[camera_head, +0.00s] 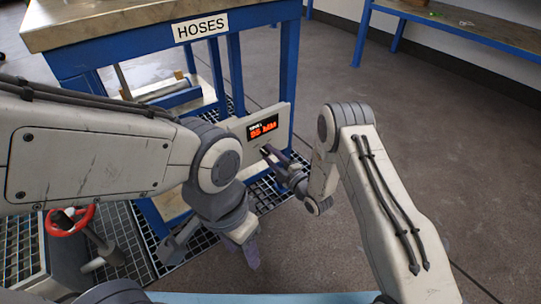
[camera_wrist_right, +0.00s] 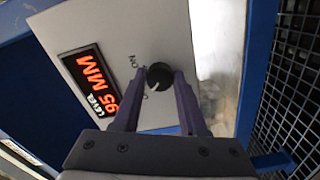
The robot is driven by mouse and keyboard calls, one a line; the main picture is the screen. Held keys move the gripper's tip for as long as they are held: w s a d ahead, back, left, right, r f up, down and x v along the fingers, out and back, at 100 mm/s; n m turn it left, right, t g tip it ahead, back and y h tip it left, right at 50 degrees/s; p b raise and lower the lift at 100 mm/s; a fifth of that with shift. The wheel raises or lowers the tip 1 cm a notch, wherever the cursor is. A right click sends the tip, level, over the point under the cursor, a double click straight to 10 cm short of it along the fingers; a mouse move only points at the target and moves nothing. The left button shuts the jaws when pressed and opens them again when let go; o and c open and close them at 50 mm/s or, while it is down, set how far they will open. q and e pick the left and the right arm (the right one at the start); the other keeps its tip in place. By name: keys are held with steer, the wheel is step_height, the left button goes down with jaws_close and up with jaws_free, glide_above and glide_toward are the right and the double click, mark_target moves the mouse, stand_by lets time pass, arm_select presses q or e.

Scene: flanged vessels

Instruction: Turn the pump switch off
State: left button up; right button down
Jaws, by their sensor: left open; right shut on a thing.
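The pump switch is a round black knob (camera_wrist_right: 160,76) on a pale control panel (camera_wrist_right: 175,30). My right gripper (camera_wrist_right: 164,85) is shut on the knob, one purple finger on each side. Lettering "ON" shows beside the knob; another label nearby is partly hidden by a finger. In the head view the panel (camera_head: 285,118) hangs on the blue hoses bench, and my right gripper (camera_head: 267,152) reaches it from the right, hiding the knob. My left gripper (camera_head: 250,256) is open and empty, low in front of the bench, pointing down.
A red digital display (camera_head: 263,128) on the panel reads 95 MM. The blue bench (camera_head: 150,52) carries a HOSES sign (camera_head: 201,26). A red valve wheel (camera_head: 70,218) is at lower left. Metal mesh (camera_wrist_right: 290,90) stands right of the panel in the wrist view. Floor at right is clear.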

steer(key=shift+d+f, duration=0.1)
steer(key=shift+c, duration=2.2)
jaws_free()
steer(key=p+v, duration=0.5)
steer(key=v, duration=0.5)
steer(key=shift+s+d, duration=0.15)
steer(key=shift+s, duration=0.1)
